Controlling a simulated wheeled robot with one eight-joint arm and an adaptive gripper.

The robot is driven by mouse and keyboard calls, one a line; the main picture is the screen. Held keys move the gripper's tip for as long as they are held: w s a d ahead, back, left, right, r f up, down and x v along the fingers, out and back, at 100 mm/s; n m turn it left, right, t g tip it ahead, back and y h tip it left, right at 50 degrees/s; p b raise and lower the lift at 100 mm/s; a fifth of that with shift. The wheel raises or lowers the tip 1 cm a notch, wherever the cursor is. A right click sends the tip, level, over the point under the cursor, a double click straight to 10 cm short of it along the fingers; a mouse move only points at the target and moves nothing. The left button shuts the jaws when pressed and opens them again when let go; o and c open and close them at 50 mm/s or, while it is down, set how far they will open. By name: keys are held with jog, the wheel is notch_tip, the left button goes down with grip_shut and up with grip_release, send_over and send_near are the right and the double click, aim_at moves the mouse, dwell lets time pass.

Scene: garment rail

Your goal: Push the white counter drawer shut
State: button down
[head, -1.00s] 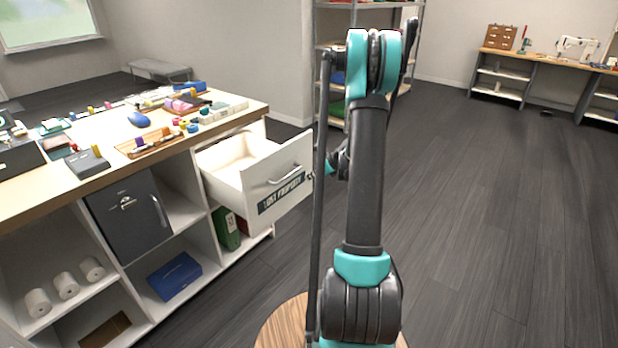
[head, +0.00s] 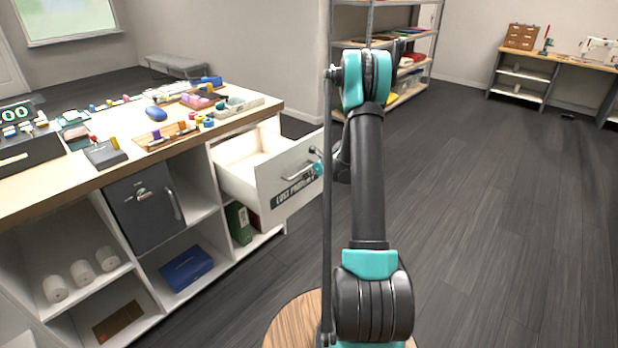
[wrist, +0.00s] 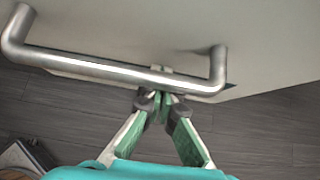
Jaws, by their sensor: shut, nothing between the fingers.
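The white counter drawer (head: 272,178) stands pulled out from the counter's right end in the head view. Its front carries a dark label reading LOST PROPERTY and a metal bar handle (head: 299,172). My gripper (wrist: 160,100) is shut and empty in the wrist view, its fingertips at the handle bar (wrist: 110,70) toward its right end, over the drawer front's edge. Whether they touch the bar or the front, I cannot tell. In the head view the gripper's teal part shows in front of the drawer front's right side; my arm hides some of it.
The counter top (head: 60,178) is crowded with small items. A grey locked door (head: 145,208) and open shelves are below it. A shelving rack (head: 400,60) stands behind my arm. The dark floor (head: 500,220) to the right is clear.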

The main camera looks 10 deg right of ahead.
jog(key=w+a, duration=0.8)
jog(key=w, duration=0.4)
jog(key=w+a, duration=0.9)
jog(key=w, duration=0.3)
jog(key=shift+a, duration=0.25)
jog(key=shift+a+r, duration=0.1)
jog(key=shift+r, duration=0.05)
